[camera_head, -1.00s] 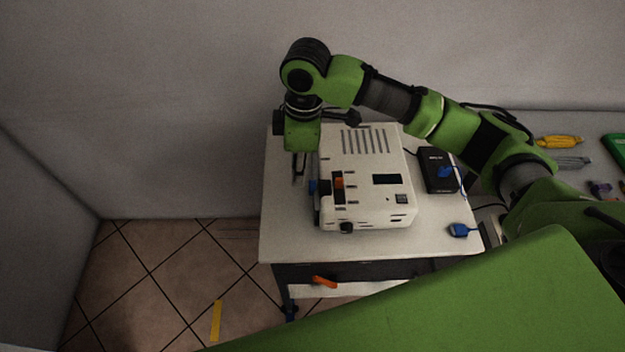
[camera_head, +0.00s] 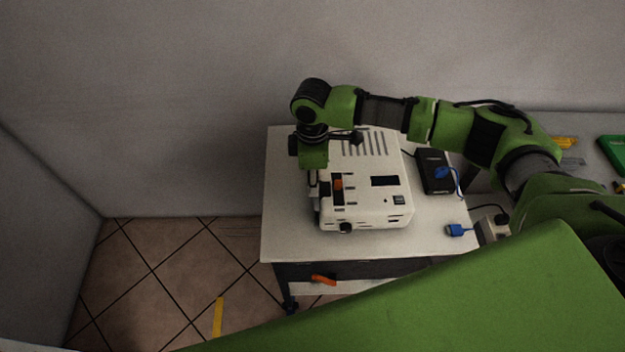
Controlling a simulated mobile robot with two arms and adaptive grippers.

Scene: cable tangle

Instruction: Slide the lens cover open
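A white projector (camera_head: 362,212) with a vented top, a dark display and an orange part (camera_head: 338,184) near its left edge sits on a small white table (camera_head: 285,235). I cannot make out the lens cover clearly; the projector's left side faces away from the camera and is partly behind my gripper. My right gripper (camera_head: 314,192) points down at the projector's left edge, close against it. Its fingertips are small and dark here, so their opening and contact cannot be told. My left gripper is not in view.
Another blue connector (camera_head: 455,230) lies near the front right edge. An orange handle (camera_head: 323,280) sticks out below the tabletop.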

